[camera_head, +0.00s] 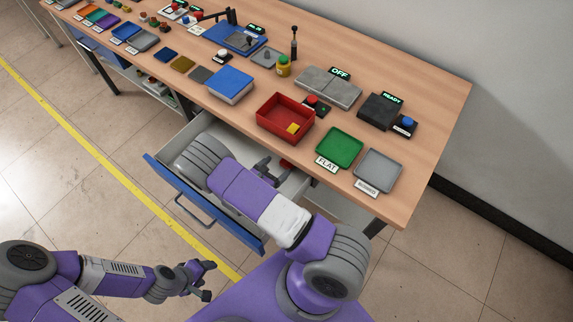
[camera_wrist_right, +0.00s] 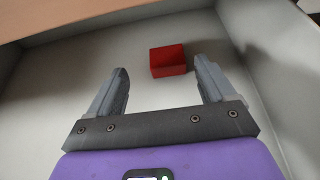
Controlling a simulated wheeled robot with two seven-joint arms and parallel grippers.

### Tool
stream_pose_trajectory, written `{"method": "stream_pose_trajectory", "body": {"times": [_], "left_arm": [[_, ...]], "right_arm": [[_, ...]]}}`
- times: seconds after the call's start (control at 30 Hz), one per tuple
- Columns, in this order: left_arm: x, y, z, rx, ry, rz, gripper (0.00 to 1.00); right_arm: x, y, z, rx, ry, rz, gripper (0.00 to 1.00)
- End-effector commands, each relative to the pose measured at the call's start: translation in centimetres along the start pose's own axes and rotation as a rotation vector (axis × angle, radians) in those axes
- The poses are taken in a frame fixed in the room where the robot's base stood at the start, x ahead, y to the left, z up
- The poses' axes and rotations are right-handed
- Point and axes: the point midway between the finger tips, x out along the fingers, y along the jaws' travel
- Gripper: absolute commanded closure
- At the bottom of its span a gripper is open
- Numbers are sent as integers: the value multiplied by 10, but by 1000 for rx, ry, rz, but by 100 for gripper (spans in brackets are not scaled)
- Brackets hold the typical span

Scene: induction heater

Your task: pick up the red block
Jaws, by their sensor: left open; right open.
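The red block (camera_wrist_right: 168,60) lies on the floor of the open drawer (camera_wrist_right: 50,90) in the right wrist view. It is beyond my right gripper's fingertips and nearer the right finger. My right gripper (camera_wrist_right: 160,78) is open and empty, with nothing between its fingers. In the head view my right arm reaches into the drawer, with the right gripper (camera_head: 266,168) low inside it; a small red part of the block (camera_head: 285,164) shows just past the fingers. My left gripper (camera_head: 208,281) is open and empty, off to the left, away from the drawer and table.
The wooden tabletop (camera_head: 420,110) overhangs the back of the drawer. On it stand a red bin (camera_head: 268,130) with a yellow block, a green tray (camera_head: 340,147), a grey tray (camera_head: 379,170) and a blue box (camera_head: 230,84). The drawer's blue front (camera_head: 160,175) sticks out.

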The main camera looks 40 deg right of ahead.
Motion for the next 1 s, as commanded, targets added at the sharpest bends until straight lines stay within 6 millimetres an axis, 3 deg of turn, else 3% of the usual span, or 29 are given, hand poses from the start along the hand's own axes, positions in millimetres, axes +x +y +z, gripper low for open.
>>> {"method": "stream_pose_trajectory", "body": {"times": [0.4,0.73,0.77,1.0], "left_arm": [[14,-5,-1,0,0,0,39],[14,-5,-1,0,0,0,39],[14,-5,-1,0,0,0,39],[14,-5,-1,0,0,0,39]], "right_arm": [[56,-9,-3,5,3,-4,17],[65,-8,-2,4,4,-2,17],[64,-8,-2,4,4,-2,19],[64,-8,-2,4,4,-3,55]]}}
